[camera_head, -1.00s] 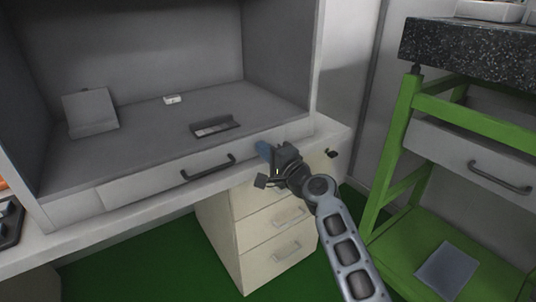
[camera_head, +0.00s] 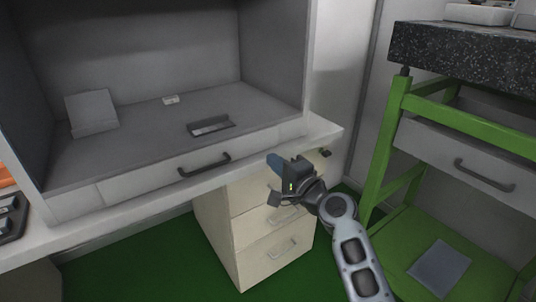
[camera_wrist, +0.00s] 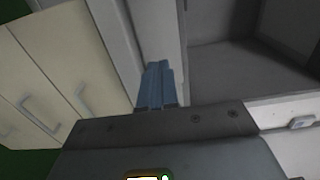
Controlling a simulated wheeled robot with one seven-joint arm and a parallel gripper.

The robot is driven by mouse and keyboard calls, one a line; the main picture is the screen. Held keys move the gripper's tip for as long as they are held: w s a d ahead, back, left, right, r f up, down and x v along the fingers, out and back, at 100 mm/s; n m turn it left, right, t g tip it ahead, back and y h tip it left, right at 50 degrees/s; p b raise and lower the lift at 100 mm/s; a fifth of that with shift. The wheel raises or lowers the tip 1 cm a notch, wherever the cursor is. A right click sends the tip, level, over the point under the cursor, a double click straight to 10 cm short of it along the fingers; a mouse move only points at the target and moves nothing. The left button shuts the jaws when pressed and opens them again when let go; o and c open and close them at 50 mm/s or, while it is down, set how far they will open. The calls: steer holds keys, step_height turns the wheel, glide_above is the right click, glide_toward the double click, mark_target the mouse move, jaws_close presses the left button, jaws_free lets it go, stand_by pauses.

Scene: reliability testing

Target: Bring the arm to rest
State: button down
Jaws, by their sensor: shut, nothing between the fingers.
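My gripper (camera_head: 276,162) is in the head view, in front of the desk's right end and above the drawer unit. Its blue fingers point up and to the left. In the wrist view the blue fingers (camera_wrist: 155,86) are together, with nothing between them. My arm reaches in from the lower right, bent at the joint behind the wrist. The gripper appears apart from the furniture, though the exact gap to the desk edge is hard to judge.
A grey open cabinet (camera_head: 190,95) stands on the desk with a closed drawer (camera_head: 150,180). Below is a cream drawer unit (camera_head: 250,225). A green-framed bench (camera_head: 385,140) with a speckled top (camera_head: 460,55) stands at right. Green floor (camera_head: 130,270) shows at lower left.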

steer(key=s+d+f+n+h+p, duration=0.1)
steer(key=s+d+f+h+p, duration=0.3)
steer(key=s, duration=0.6)
steer(key=s+d+f+n+h, duration=0.1)
steer(key=s+d+f, duration=0.1)
steer(key=s+d, duration=0.6)
steer(key=s+d+f+n+h+p, duration=0.1)
steer(key=s+d+f+h+p, duration=0.15)
steer(key=s, duration=0.95)
steer(key=s+d+r+n+h+p, duration=0.1)
steer(key=s+d+r+n, duration=0.15)
steer(key=s, duration=0.65)
steer(key=s+d+r+n+h+p, duration=0.15)
steer(key=s+r, duration=0.25)
steer(key=s, duration=0.4)
steer(key=s+d+r+n+p, duration=0.1)
steer(key=s+r+n+p, duration=0.2)
steer(key=s+r, duration=0.7)
step_height(320, 180, up, 3)
steer(key=shift+s+f+n, duration=0.15)
steer(key=shift+s+n, duration=0.2)
steer(key=shift+n, duration=0.25)
steer(key=c, duration=1.9)
jaws_free()
